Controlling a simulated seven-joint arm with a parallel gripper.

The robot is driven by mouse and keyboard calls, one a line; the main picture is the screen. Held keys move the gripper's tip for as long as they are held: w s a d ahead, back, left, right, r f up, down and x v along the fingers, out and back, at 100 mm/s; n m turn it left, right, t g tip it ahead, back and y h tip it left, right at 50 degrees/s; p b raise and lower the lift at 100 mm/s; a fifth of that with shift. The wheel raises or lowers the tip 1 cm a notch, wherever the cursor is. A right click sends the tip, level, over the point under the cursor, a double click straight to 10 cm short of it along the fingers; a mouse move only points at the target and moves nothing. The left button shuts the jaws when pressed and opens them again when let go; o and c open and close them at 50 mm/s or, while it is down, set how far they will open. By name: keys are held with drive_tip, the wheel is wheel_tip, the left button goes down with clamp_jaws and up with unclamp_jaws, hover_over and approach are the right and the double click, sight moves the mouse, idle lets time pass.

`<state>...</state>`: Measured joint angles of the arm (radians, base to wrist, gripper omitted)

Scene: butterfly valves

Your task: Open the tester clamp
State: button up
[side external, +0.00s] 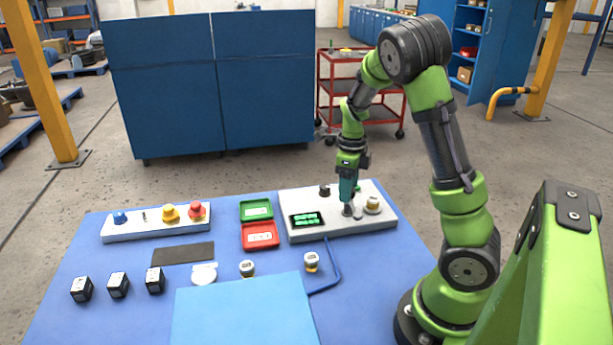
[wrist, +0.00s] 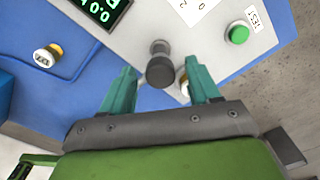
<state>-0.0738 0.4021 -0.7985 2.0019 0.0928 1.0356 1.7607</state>
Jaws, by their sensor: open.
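The tester (side external: 290,232) is a pale grey box at the back right of the blue table, with a green-lit display (side external: 306,220). In the wrist view, a dark grey handle with a round end (wrist: 160,71), which looks like the clamp handle, stands out from its top. My gripper (side external: 347,206) points down at the tester. In the wrist view its teal fingers (wrist: 160,80) are apart, one on either side of the handle's line, with no clear contact. A white-and-yellow valve (side external: 373,204) sits at the tester's right; the right finger partly hides a similar part.
A green button (wrist: 238,34) labelled TEST is on the tester. Green (side external: 257,209) and red (side external: 261,236) trays lie to its left. Loose valves (side external: 247,268), black blocks (side external: 118,285) and a button panel (side external: 150,229) are also on the table. A blue tube (side external: 332,265) runs in front of the tester.

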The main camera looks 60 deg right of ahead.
wheel_tip(320, 180, up, 17)
idle(0.5)
drive_tip(key=shift+f, duration=0.1)
drive_tip(key=a+f+n+t+y, duration=0.1)
drive_tip(key=a+f+n+t, duration=0.2)
drive_tip(key=a+n, duration=1.15)
drive_tip(key=s+a+r+n+t, duration=0.1)
drive_tip(key=s+a+n+t, duration=0.1)
drive_tip(key=n, duration=0.5)
drive_tip(key=s+a+r+n+t+y, duration=0.1)
drive_tip(key=s+a+n+t, duration=0.1)
drive_tip(key=s+a+n, duration=0.2)
drive_tip(key=a+n, duration=0.3)
drive_tip(key=n, duration=0.1)
drive_tip(key=shift+s+a, duration=0.3)
drive_tip(key=shift+s, duration=0.05)
